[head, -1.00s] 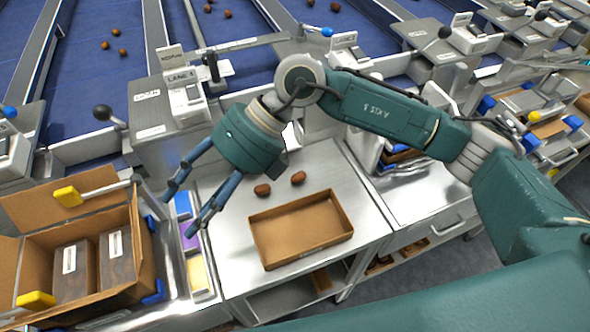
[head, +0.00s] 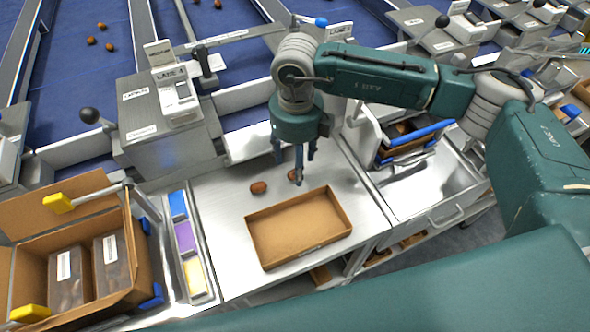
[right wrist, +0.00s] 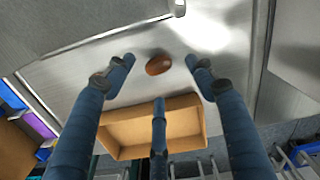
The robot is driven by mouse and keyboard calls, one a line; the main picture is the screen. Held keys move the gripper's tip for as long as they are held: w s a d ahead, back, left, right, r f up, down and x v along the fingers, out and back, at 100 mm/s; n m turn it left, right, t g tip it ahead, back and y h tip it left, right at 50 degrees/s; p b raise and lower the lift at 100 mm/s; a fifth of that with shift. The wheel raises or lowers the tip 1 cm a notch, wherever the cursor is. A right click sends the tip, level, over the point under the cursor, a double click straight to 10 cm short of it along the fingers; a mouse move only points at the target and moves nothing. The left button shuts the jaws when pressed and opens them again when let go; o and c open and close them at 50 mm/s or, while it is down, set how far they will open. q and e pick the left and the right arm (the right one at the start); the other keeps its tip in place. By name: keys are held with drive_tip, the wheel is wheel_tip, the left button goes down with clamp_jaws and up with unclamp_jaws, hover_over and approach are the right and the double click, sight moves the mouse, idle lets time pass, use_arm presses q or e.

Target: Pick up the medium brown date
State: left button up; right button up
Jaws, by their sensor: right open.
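Two brown dates lie on the steel worktop behind the cardboard tray: a left date (head: 258,187) and a right date (head: 294,175). They look alike in size, so I cannot tell which is the medium one. My right gripper (head: 301,168) points down over the right date and partly covers it in the head view. In the right wrist view, my right gripper (right wrist: 160,72) is open, with a reddish-brown date (right wrist: 158,64) between its spread blue fingers, not gripped. The other date does not show there. My left gripper is not in view.
The empty shallow cardboard tray (head: 250,237) sits just in front of the dates. An open carton (head: 141,250) with dark packs stands at left, beside blue, purple and yellow blocks (head: 186,238). Lane machines (head: 165,110) line the back.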

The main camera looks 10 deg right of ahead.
drive_tip(key=shift+w+a+f+p, duration=0.1)
drive_tip(key=shift+f+p, duration=0.35)
drive_tip(key=shift+f, duration=1.4)
drive_tip(key=c, duration=0.9)
drive_tip(key=shift+c, duration=0.2)
drive_tip(key=shift+r, duration=0.2)
